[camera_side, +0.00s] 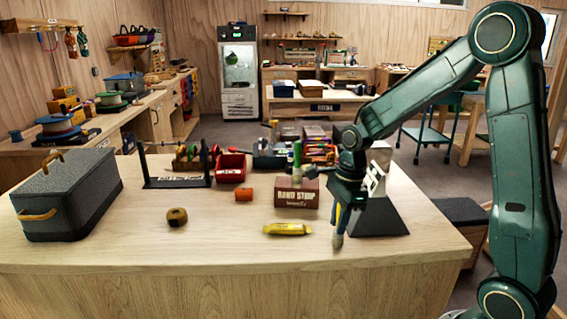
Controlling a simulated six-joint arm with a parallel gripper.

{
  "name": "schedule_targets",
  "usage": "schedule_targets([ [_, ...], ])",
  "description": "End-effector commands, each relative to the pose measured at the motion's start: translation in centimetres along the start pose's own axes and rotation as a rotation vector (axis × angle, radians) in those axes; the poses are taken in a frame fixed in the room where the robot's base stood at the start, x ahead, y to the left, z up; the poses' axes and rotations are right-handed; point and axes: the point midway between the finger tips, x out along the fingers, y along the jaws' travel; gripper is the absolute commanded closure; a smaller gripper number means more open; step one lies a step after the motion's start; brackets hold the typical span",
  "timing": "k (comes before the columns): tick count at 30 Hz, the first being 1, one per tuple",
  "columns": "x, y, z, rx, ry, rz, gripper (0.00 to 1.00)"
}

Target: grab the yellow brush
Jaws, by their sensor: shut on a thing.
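My gripper (346,203) is at the right of the worktable, pointing down and shut on the yellow brush (338,238). The brush hangs upright below the jaws, with a tan tip at its lower end and a bit of yellow showing by the fingers. Its upper part is hidden by the gripper. The tip is close to the tabletop near the front edge; I cannot tell whether it touches.
A yellow tube-like item (287,229) lies left of the brush. Behind it stand a brown box (297,193) and an orange piece (244,194). A dark wedge-shaped stand (385,217) is close on the right. A grey case (68,195) stands far left.

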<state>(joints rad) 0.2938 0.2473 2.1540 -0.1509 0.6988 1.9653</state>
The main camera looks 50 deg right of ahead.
Motion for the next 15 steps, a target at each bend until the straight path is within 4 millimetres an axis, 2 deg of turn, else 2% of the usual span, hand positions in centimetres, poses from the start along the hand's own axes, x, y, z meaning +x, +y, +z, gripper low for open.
schedule_targets([
  [10, -0.1, 0.0, 0.0, 0.0, 0.0, 0.001, 1.0],
  [15, -0.9, -0.1, 0.1, 0.0, -0.001, -0.003, 1.0],
])
